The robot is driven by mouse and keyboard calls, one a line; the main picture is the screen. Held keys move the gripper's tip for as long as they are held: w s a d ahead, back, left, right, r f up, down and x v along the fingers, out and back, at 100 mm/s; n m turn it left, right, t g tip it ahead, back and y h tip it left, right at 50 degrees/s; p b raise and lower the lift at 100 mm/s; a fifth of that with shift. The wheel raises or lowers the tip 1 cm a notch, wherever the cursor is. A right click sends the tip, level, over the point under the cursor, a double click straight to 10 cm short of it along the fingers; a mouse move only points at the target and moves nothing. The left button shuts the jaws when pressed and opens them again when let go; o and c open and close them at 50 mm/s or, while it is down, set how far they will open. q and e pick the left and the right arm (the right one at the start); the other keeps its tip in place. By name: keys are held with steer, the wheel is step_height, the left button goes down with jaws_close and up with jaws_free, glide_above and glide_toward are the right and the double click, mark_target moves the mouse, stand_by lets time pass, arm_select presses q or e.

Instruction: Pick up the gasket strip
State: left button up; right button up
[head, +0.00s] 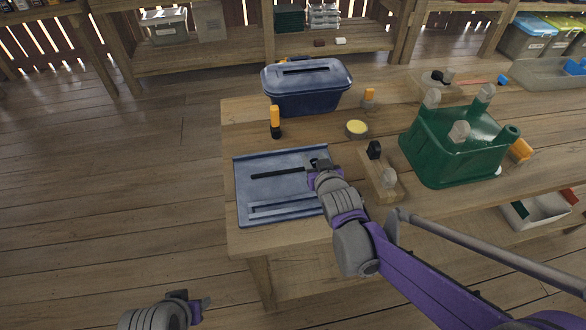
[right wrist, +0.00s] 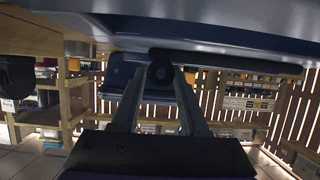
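The gasket strip (head: 277,173) is a thin black bar lying on a shallow blue-grey tray (head: 243,203) on the workbench. My right gripper (head: 318,163) is low over the tray's right edge, at the strip's right end. In the right wrist view the strip (right wrist: 230,62) shows as a dark bar along the tray (right wrist: 225,30). The two fingers (right wrist: 160,75) stand apart there, with a round dark piece between their tips; contact cannot be told. My left gripper (head: 195,305) is at the bottom of the head view, away from the bench; its finger gap is unclear.
A blue lidded bin (head: 305,92) stands behind the tray, with an orange-and-black upright piece (head: 275,122) nearby. A wooden block (head: 381,176) with a black knob and a green bin (head: 455,155) stand to the right. A yellow-topped round tin (head: 356,128) lies between them.

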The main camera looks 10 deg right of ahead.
jaws_close()
steer(key=shift+r, duration=0.15)
